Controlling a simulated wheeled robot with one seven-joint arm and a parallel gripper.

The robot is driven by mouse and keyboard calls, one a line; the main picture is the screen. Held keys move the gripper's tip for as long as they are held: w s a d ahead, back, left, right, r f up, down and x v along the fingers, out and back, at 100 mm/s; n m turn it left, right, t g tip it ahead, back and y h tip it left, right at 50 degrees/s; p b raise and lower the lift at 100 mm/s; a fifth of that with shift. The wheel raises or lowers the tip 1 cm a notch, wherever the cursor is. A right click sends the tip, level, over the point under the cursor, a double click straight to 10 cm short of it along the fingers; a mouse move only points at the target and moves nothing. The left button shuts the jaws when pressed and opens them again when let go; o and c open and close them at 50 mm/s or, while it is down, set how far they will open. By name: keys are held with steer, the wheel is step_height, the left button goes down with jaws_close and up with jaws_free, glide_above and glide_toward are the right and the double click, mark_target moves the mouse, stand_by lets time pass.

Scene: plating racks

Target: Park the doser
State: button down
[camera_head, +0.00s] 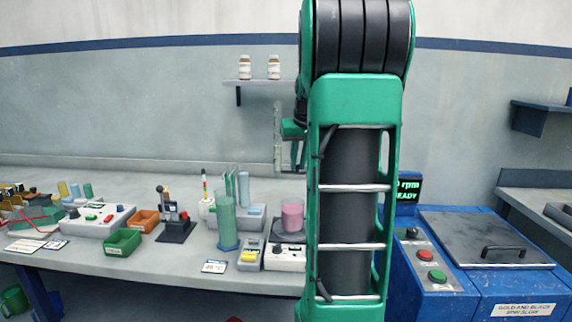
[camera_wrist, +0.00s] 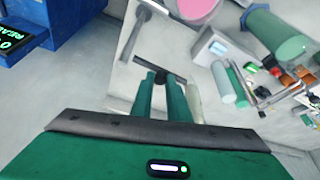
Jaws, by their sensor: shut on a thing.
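My gripper (camera_wrist: 162,80) reaches forward above the bench, with its two green fingers close together. It is shut on the doser, of which little can be made out between the fingers. A dark bar shows at the fingertips, and a pale rounded piece (camera_wrist: 196,104) shows beside the right finger; I cannot tell whether either belongs to the doser. In the head view my arm hides most of the gripper; a green part shows left of the arm. A pale upright strip (camera_head: 278,140) stands beside it against the wall; I cannot tell whether it is a holder.
The bench (camera_head: 180,255) carries a green cylinder (camera_head: 226,222), a pink vessel (camera_head: 292,217) on a white device, a green bin (camera_head: 122,242) and an orange bin (camera_head: 145,221). A wall shelf (camera_head: 252,82) holds two bottles. A blue machine (camera_head: 500,285) stands at right.

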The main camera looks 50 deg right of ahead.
steer(key=shift+w+r, duration=0.15)
steer(key=shift+w, duration=0.05)
steer(key=c, duration=1.7)
jaws_free()
steer(key=v, duration=1)
steer(key=shift+a+r, duration=0.2)
steer(key=s+a+f+g+y, duration=0.1)
steer(key=s+a+f, duration=0.5)
steer(key=a+f, duration=0.2)
steer(key=s+a+f+g+y, duration=0.1)
steer(key=s+a+f, duration=0.5)
steer(key=a+f, duration=0.2)
steer(key=s+a+f+n+g, duration=0.1)
steer(key=s+a+f, duration=0.6)
steer(key=a, duration=0.3)
steer(key=shift+a+f+g+y, duration=0.2)
steer(key=shift+f+g+y, duration=0.2)
steer(key=shift+f, duration=0.45)
